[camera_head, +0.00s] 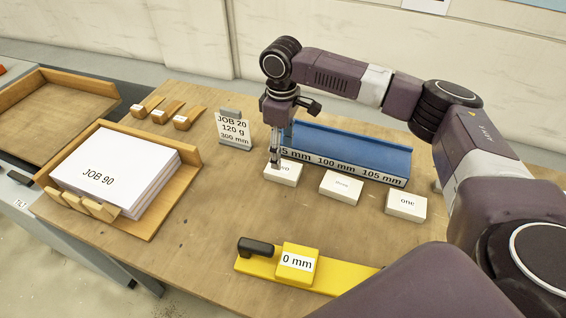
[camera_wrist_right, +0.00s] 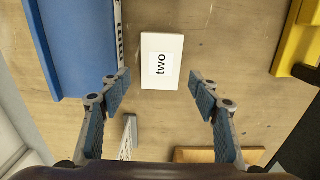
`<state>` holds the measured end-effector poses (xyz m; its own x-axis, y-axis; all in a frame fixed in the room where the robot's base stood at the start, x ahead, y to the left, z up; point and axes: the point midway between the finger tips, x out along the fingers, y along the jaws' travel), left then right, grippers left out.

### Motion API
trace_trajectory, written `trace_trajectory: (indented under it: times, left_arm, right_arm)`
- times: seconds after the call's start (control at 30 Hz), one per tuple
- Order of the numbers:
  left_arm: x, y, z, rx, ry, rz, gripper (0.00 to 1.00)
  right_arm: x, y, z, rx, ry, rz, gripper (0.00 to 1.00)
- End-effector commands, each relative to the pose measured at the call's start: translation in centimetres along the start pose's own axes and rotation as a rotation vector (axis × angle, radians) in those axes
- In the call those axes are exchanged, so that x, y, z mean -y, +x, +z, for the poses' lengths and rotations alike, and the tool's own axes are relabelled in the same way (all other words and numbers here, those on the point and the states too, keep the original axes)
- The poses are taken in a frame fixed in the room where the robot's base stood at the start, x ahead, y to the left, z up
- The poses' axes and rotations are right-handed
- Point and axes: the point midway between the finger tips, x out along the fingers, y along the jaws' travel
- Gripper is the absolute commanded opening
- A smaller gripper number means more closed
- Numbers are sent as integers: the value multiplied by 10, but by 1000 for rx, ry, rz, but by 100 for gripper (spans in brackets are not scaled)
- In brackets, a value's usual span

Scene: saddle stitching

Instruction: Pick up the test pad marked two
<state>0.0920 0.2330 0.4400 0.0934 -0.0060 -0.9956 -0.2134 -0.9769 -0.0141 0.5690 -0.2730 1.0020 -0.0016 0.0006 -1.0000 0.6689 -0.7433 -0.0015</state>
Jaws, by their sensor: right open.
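The test pad marked two (camera_head: 288,176) is a small white block lying flat on the wooden table, in front of the blue rack. In the head view my right gripper (camera_head: 275,158) points down over it and hides part of its top and label. In the right wrist view the pad (camera_wrist_right: 161,48) lies label up, with "two" readable. My right gripper (camera_wrist_right: 160,84) is open there, with a finger to either side of the pad's near end and nothing held. Whether the fingertips have reached the pad's height is hard to tell. My left gripper is not in view.
A pad with an unclear label (camera_head: 341,187) and a pad marked one (camera_head: 406,205) lie to the right. The blue rack (camera_head: 350,147) stands close behind. A JOB 20 card (camera_head: 234,131) stands to the left. A yellow ruler-like tool (camera_head: 298,265) lies in front.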

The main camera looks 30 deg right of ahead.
Motion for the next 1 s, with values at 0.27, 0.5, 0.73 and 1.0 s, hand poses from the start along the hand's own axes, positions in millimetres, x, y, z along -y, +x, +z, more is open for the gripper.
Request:
trace_trajectory:
  times: [0.27, 0.5, 0.73, 1.0]
  left_arm:
    - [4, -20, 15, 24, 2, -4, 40]
    - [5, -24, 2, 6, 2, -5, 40]
    - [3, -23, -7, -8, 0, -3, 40]
    - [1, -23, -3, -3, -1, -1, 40]
  right_arm:
    - [0, 34, -1, 4, 0, 0, 56]
    - [0, 60, -2, 0, -1, 1, 56]
    - [0, 62, -2, 0, 0, 1, 55]
    - [0, 62, -2, 0, 0, 1, 26]
